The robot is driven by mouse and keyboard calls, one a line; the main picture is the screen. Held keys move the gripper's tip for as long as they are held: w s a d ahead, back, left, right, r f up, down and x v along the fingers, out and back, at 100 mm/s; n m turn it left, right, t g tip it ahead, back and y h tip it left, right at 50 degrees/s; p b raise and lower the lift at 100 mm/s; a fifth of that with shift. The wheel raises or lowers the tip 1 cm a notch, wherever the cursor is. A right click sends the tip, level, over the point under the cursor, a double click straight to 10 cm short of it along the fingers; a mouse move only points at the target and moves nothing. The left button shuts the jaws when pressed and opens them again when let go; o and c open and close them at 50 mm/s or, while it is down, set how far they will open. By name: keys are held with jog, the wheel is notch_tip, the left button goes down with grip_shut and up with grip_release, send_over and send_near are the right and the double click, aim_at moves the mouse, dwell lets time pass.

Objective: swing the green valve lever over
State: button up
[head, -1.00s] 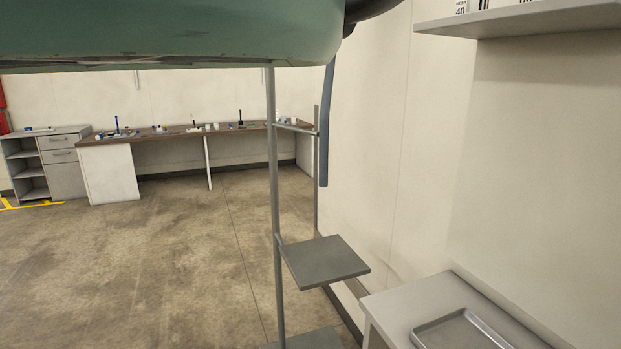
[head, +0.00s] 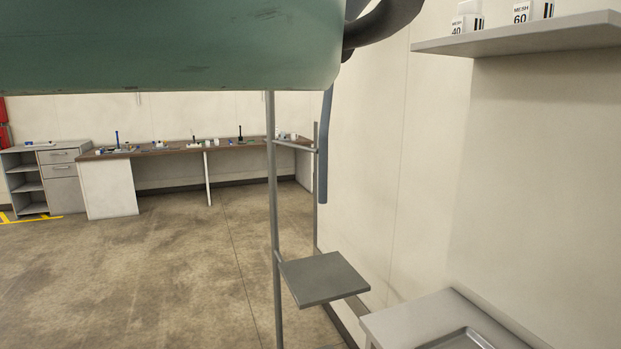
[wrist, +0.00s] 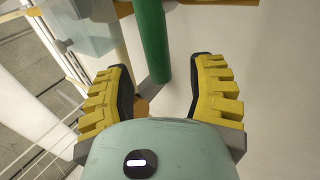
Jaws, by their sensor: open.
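The green valve lever (wrist: 152,40) is a smooth green bar that comes down from the top of the wrist view. Its lower end lies between the two yellow fingers of my gripper (wrist: 160,75). The fingers are spread wide, with a visible gap on each side of the bar, and hold nothing. I cannot tell how far beyond the fingertips the bar is in depth. The lever's upper end is cut off by the picture edge. Neither the lever nor my fingers show in the head view.
In the wrist view, a translucent box (wrist: 78,28) and pale pipes stand left of the lever. In the head view, a stand with a grey shelf (head: 322,279) stands ahead, beside the right wall. A bench (head: 180,148) lines the back; open floor lies left.

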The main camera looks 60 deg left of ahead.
jog(key=v, duration=0.9)
